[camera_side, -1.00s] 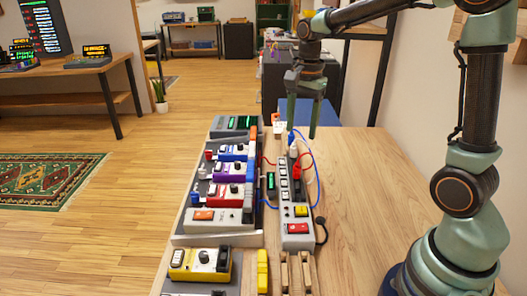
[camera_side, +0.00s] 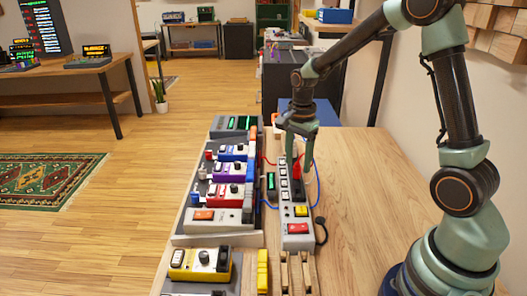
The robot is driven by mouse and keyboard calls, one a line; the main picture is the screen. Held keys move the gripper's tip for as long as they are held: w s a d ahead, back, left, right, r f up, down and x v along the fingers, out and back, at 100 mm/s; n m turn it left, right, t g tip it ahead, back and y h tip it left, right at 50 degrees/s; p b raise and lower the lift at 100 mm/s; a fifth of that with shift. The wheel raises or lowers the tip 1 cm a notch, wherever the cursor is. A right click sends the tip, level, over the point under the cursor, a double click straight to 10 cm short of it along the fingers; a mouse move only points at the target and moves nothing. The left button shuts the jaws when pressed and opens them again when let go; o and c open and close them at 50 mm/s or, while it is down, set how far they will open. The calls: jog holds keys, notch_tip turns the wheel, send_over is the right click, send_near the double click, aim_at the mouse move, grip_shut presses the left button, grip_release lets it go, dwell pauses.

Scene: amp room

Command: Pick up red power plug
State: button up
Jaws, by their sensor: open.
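The red power plug (camera_side: 297,172) sits at the far part of the grey power strip (camera_side: 297,230), on the strip's right side, and is partly hidden by my gripper. My gripper (camera_side: 299,162) points down over the far part of the strip, with its fingers apart. The red plug shows between and just below the fingers in this view. I cannot tell whether the fingers touch it. The white plug beyond it is hidden behind my gripper.
A pedalboard (camera_side: 223,185) with several coloured pedals lies close to the strip's left. Red and blue cables run around the strip. A yellow pedal (camera_side: 203,264) is at the front. The wooden table (camera_side: 360,205) is clear to the right.

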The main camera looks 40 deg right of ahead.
jog(key=shift+f, duration=1.35)
grip_shut()
jog(key=shift+r, duration=0.1)
notch_tip(320, 180, up, 19)
send_near(300, 172)
jog(key=s+a, duration=0.3)
jog(key=a, duration=0.1)
jog(key=shift+w+d+f, duration=0.1)
jog(key=shift+d+f, duration=0.05)
jog(key=shift+f, duration=1.55)
jog(key=shift+w+d+f, duration=0.1)
jog(key=shift+f, duration=1.55)
